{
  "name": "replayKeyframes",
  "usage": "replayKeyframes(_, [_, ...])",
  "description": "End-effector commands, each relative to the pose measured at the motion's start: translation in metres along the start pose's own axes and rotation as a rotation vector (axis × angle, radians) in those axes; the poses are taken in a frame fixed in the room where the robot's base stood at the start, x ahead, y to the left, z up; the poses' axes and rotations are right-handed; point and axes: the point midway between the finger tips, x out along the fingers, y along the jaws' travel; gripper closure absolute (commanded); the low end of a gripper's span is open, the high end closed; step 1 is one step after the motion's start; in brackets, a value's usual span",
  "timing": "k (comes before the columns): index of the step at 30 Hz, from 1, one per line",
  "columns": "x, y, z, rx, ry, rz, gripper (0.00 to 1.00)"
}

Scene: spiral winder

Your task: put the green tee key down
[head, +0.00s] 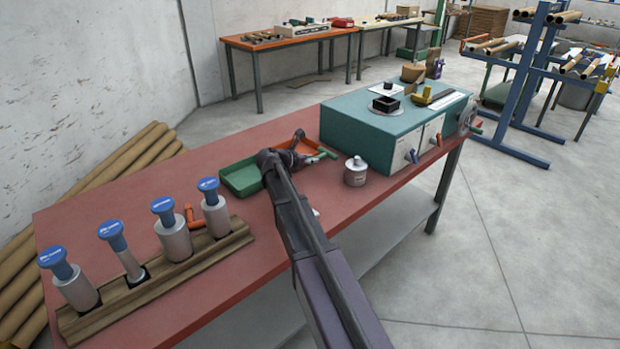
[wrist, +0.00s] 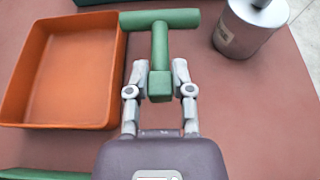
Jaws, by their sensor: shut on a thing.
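The green tee key (wrist: 160,50) is in my gripper (wrist: 159,78). In the wrist view its crossbar points away from me and its stem runs back between the two grey fingers, which are shut on it. The key is just right of the orange tray (wrist: 68,75), outside its wall, over the red bench top. I cannot tell whether it touches the bench. In the head view only a small green end of the key (head: 328,152) shows beyond my gripper (head: 312,158); my arm hides part of the orange tray (head: 300,140).
A grey metal canister (head: 355,173) stands right of the key, also in the wrist view (wrist: 248,28). A green tray (head: 240,180) lies left of my gripper. A teal machine box (head: 385,125) stands behind. A wooden rack (head: 160,285) holds several blue-topped plugs.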

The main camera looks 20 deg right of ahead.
Motion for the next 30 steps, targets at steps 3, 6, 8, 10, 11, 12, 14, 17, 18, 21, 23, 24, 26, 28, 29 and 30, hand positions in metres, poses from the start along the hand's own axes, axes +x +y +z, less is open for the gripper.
replayKeyframes(3, [0.004,0.0,-0.01,0.0,-0.001,0.0,1.0])
replayKeyframes(6, [0.005,0.0,-0.013,0.0,-0.001,0.0,1.0])
replayKeyframes(8, [0.006,0.0,-0.013,0.0,-0.001,0.0,1.0])
replayKeyframes(10, [0.005,0.0,-0.012,0.0,-0.001,-0.001,1.0])
replayKeyframes(11, [0.005,0.0,-0.012,0.0,-0.001,-0.001,1.0])
replayKeyframes(12, [0.005,0.0,-0.012,0.0,-0.001,-0.001,1.0])
replayKeyframes(14, [0.005,0.0,-0.012,0.0,-0.001,-0.001,1.0])
replayKeyframes(17, [0.005,0.0,-0.012,0.0,-0.001,-0.001,1.0])
replayKeyframes(18, [0.006,0.0,-0.012,0.0,-0.001,-0.001,1.0])
replayKeyframes(21, [0.007,0.0,-0.015,0.0,-0.001,-0.001,1.0])
replayKeyframes(23, [0.008,0.0,-0.018,0.0,-0.001,-0.001,1.0])
replayKeyframes(24, [0.009,0.0,-0.021,0.0,-0.001,-0.001,1.0])
replayKeyframes(26, [0.011,0.0,-0.025,0.0,-0.001,-0.001,1.0])
replayKeyframes(28, [0.013,-0.001,-0.031,0.0,-0.001,-0.001,1.0])
replayKeyframes(29, [0.014,0.0,-0.033,0.0,-0.001,-0.001,1.0])
replayKeyframes(30, [0.016,-0.001,-0.036,0.0,-0.001,-0.001,1.0])
